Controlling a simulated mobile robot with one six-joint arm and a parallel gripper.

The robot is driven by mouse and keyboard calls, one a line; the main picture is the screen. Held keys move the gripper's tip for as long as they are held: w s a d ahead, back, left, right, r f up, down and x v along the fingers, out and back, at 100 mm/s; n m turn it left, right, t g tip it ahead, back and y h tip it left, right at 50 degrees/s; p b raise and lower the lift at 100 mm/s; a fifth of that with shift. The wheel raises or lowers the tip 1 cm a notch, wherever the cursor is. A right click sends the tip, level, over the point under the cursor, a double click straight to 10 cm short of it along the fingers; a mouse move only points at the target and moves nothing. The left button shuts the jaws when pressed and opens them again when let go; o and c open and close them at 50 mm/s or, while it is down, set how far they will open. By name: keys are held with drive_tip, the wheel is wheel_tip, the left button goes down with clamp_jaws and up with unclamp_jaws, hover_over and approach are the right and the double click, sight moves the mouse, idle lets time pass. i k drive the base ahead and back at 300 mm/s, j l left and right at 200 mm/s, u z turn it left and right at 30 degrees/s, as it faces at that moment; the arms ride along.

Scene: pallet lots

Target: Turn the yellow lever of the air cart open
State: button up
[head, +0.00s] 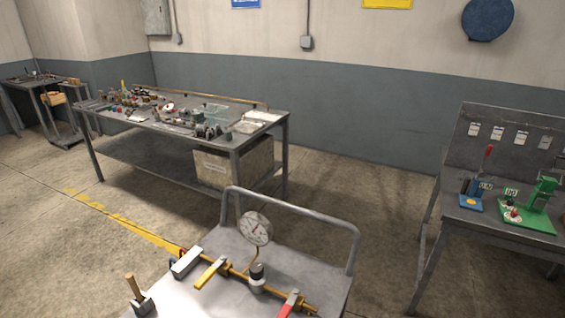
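The air cart (225,240) stands at the bottom centre of the head view, a grey metal top with a tubular push rail. A brass pipe (240,275) runs across its top from upper left to lower right. The yellow lever (210,272) sits on this pipe and points toward the lower left, roughly crosswise to the pipe. A round pressure gauge (256,228) rises behind the pipe. A red lever (290,303) sits further right on the pipe. My gripper is not in view.
On the cart are a grey block (187,263), a wooden-handled hammer (140,298) and a dark-topped cylinder (257,278). A cluttered workbench (236,141) stands behind. Another bench (490,222) with green and blue fixtures stands right. Open floor lies between them.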

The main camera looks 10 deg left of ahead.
sight(211, 271)
drive_tip(key=u, duration=1.3)
drive_tip(key=j+z, duration=0.5)
drive_tip(key=j, duration=0.95)
drive_tip(key=i+j+z, duration=0.3)
drive_tip(key=i+j, duration=0.2)
drive_tip(key=j, duration=0.15)
